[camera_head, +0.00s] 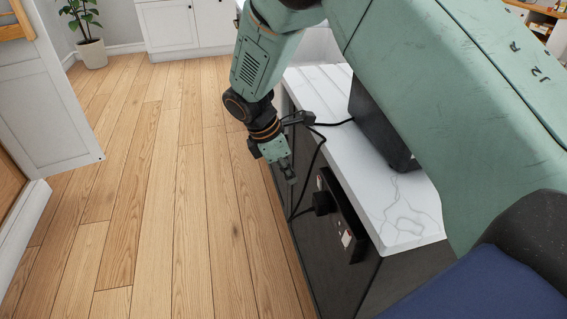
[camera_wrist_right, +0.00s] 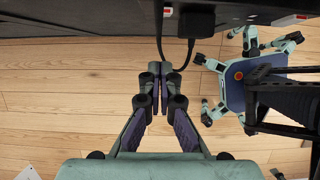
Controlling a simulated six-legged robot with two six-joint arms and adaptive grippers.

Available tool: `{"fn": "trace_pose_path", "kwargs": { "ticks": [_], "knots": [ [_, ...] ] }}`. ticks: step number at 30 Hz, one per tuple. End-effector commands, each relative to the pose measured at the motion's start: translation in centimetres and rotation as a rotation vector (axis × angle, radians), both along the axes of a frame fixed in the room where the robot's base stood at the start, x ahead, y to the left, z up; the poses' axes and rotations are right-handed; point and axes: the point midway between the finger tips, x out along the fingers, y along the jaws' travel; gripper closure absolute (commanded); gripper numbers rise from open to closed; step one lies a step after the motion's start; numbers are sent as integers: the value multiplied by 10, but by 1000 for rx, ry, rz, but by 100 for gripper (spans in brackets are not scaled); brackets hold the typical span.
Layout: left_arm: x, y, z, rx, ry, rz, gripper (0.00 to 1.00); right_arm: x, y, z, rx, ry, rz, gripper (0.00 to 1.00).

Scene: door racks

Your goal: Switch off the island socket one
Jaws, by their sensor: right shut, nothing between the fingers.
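The island socket (camera_head: 345,215) is a dark strip on the island's dark side panel, just under the worktop. A black plug (camera_head: 322,203) with a cable sits in it, and small red and white switch parts (camera_head: 347,238) show toward its near end. In the right wrist view, the plug (camera_wrist_right: 197,20) and a red switch (camera_wrist_right: 168,11) are at the top edge. My right gripper (camera_head: 289,174) is shut and empty, beside the side panel and apart from the socket. Its closed fingers (camera_wrist_right: 157,88) point toward the panel in the wrist view. My left gripper is not in view.
The white marble worktop (camera_head: 410,215) overhangs the socket. A dark appliance (camera_head: 376,125) stands on it, with a black cable (camera_head: 318,150) hanging over the edge near my right gripper. Wooden floor (camera_head: 170,190) is clear to the left. A white door panel (camera_head: 45,120) stands at far left.

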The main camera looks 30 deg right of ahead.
Motion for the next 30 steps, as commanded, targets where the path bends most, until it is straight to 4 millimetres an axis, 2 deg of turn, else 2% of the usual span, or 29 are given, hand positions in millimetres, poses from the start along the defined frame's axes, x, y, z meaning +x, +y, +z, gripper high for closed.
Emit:
{"fn": "trace_pose_path", "kwargs": {
  "ticks": [1,4,9,13,26,30],
  "knots": [
    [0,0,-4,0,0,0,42,-2,-4,-12,1,3,-2,100],
    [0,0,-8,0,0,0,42,-3,-11,-25,1,1,-3,100],
    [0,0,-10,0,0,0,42,-9,-35,-18,2,-1,-3,100],
    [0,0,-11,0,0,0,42,-10,-44,-17,1,-1,-2,100],
    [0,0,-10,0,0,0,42,-11,-47,-16,1,-1,-1,100],
    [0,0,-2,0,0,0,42,-12,-49,-13,24,-4,-2,100]
  ]
}}
